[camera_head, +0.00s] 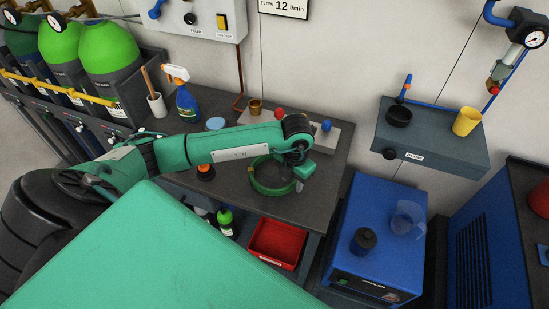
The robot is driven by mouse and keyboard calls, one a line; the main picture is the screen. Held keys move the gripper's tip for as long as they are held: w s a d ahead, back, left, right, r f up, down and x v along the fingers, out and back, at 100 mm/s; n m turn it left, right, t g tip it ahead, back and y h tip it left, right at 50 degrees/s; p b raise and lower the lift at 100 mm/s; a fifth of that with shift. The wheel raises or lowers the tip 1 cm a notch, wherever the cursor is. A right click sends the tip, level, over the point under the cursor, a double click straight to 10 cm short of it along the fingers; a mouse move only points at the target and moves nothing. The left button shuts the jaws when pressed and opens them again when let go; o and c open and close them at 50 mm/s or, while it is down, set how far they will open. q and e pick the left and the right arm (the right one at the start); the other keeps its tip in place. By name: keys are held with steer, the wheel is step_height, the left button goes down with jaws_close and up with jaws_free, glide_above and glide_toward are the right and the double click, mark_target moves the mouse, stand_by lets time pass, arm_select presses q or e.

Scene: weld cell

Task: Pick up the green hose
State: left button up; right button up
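The green hose (256,184) lies as a coiled ring on the dark workbench, near its front right part. My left arm reaches in from the left, and its wrist is above the right side of the coil. My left gripper (298,185) points down at the coil's right edge. A grey finger shows there, but the wrist hides most of the gripper. I cannot tell whether it touches the hose or how far its fingers are apart. My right gripper is not in view.
The workbench (325,165) also holds a spray bottle (186,104), a brush cup (157,105), a light-blue disc (215,124) and a brass cup (255,107). A red bin (275,243) sits on the shelf below. A blue machine (375,225) stands to the right.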

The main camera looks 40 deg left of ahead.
arm_select(q)
steer(key=shift+f, duration=0.95)
steer(key=shift+c, duration=0.2)
jaws_close()
steer(key=shift+r, duration=0.1)
